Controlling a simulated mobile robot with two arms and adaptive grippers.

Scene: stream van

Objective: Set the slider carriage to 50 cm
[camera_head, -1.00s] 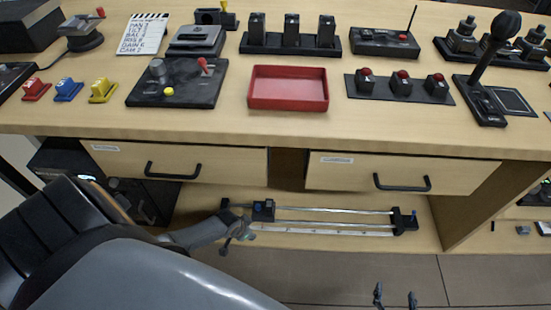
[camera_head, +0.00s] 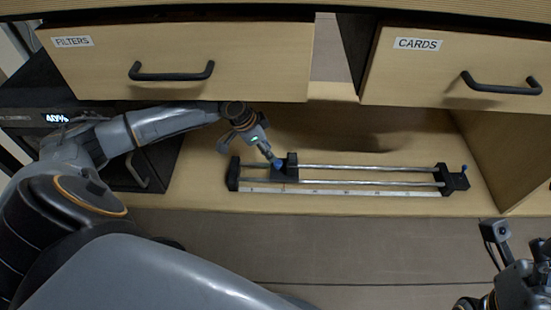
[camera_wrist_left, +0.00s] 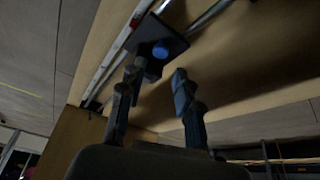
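The slider, two metal rails (camera_head: 370,168) between black end blocks, lies on the low shelf with a white scale strip (camera_head: 345,192) along its front. Its black carriage (camera_head: 291,172) is on the left part of the rails. The scale numbers are too small to read. My left gripper (camera_head: 268,152) points down at the carriage's blue knob (camera_head: 278,163). In the left wrist view, the fingers of my left gripper (camera_wrist_left: 158,76) are apart, with the blue knob (camera_wrist_left: 160,50) ahead of the gap between them. My right gripper (camera_head: 520,246) is open and empty at lower right.
The FILTERS drawer (camera_head: 225,50) and CARDS drawer (camera_head: 440,55) hang above the shelf, with black handles. A dark box with a 40% display stands left, partly behind my left arm. The shelf wall (camera_head: 515,150) closes the right side. The floor in front is clear.

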